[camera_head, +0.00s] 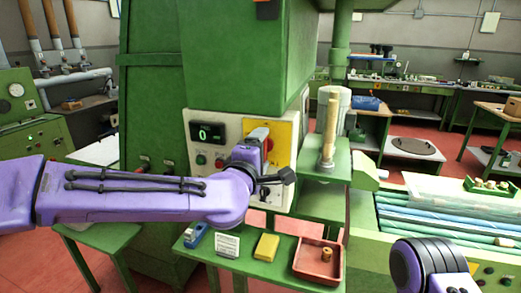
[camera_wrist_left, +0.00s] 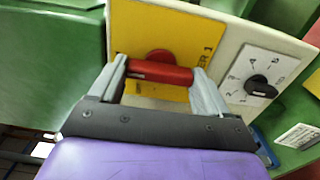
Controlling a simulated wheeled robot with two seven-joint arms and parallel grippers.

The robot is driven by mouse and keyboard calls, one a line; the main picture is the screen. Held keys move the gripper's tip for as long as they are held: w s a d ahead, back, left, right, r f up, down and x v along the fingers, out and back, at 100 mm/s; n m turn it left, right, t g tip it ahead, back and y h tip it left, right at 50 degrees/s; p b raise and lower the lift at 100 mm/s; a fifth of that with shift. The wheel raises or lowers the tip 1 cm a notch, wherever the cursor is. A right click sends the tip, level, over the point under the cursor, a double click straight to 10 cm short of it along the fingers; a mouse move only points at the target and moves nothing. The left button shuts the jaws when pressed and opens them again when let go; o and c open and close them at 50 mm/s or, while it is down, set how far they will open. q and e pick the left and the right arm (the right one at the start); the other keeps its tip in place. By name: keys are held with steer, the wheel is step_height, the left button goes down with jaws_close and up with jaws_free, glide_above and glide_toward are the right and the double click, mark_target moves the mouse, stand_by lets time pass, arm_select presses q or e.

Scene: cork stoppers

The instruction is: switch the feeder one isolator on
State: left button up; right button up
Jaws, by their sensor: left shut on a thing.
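The feeder one isolator is a yellow plate (camera_head: 284,133) with a red handle (camera_head: 258,133) on the pale panel of the green machine. In the left wrist view the yellow plate (camera_wrist_left: 183,35) carries partly hidden lettering ending in "ER 1". The red handle (camera_wrist_left: 160,72) lies across between the fingers, with its round red hub just behind. My left gripper (camera_wrist_left: 162,78) is shut on the red handle; it also shows at the panel in the head view (camera_head: 262,142). The handle's on and off marks cannot be read. My right gripper is out of view.
A black rotary knob (camera_wrist_left: 261,87) on a white dial plate sits beside the isolator. The panel has a dark display (camera_head: 208,133) reading 0. Below, a green shelf holds a yellow block (camera_head: 266,247), a small card (camera_head: 227,245) and a red tray (camera_head: 318,278) with a cork.

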arm_select(q)
steer(key=shift+f, duration=0.1)
stand_by(0.5)
steer(key=o, duration=1)
steer(key=shift+s, duration=0.1)
steer(key=b+v, duration=0.3)
steer(key=v, duration=0.7)
steer(key=shift+s, duration=0.25)
